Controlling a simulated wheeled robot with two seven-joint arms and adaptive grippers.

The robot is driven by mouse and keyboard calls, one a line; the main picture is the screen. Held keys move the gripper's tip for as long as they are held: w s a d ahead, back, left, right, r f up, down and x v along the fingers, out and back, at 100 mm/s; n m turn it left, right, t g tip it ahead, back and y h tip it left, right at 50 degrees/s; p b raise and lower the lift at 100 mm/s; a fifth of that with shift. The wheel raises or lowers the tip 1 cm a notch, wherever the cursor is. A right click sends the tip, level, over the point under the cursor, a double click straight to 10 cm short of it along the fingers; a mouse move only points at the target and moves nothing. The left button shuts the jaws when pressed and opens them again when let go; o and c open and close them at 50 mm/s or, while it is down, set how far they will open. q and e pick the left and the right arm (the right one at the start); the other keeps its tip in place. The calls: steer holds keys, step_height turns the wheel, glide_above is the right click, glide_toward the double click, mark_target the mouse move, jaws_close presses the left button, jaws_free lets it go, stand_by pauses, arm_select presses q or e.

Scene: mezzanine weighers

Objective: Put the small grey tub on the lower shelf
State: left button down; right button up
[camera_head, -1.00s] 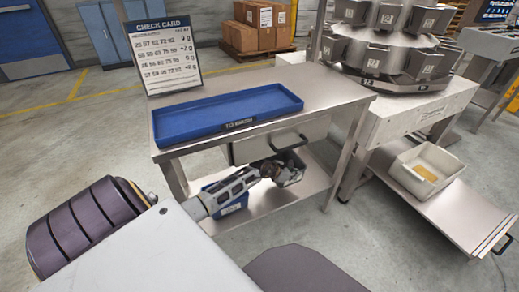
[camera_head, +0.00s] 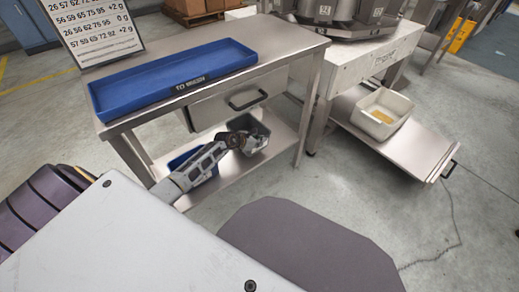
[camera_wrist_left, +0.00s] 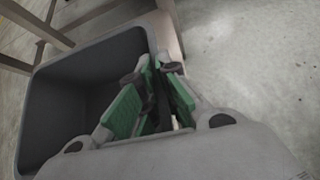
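The small grey tub (camera_head: 257,125) is under the steel table's drawer, over the lower shelf (camera_head: 232,168). I cannot tell whether its base touches the shelf. My left gripper (camera_head: 243,141) reaches in from the left at the tub's near side. In the left wrist view the tub (camera_wrist_left: 60,105) is dark and open, with an empty-looking inside. The left gripper's green-padded fingers (camera_wrist_left: 155,66) are closed together over its right wall, with the rim between them; part of that wall is hidden. My right gripper is not in view.
A blue bin (camera_head: 205,171) is on the lower shelf, partly behind my left arm. A long blue tray (camera_head: 150,92) and a check card (camera_head: 95,25) are on the tabletop. The drawer handle (camera_head: 247,100) juts out above the tub. A cream tub (camera_head: 382,112) stands on the right-hand shelf.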

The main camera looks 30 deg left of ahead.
arm_select(q)
steer(key=shift+f+b, duration=1.2)
steer(key=shift+f, duration=1.2)
steer(key=shift+b, duration=0.3)
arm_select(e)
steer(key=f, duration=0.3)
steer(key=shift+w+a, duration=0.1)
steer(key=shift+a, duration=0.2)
arm_select(q)
steer(key=shift+f, duration=0.1)
steer(key=c, duration=1.6)
jaws_free()
steer(key=shift+c, duration=0.2)
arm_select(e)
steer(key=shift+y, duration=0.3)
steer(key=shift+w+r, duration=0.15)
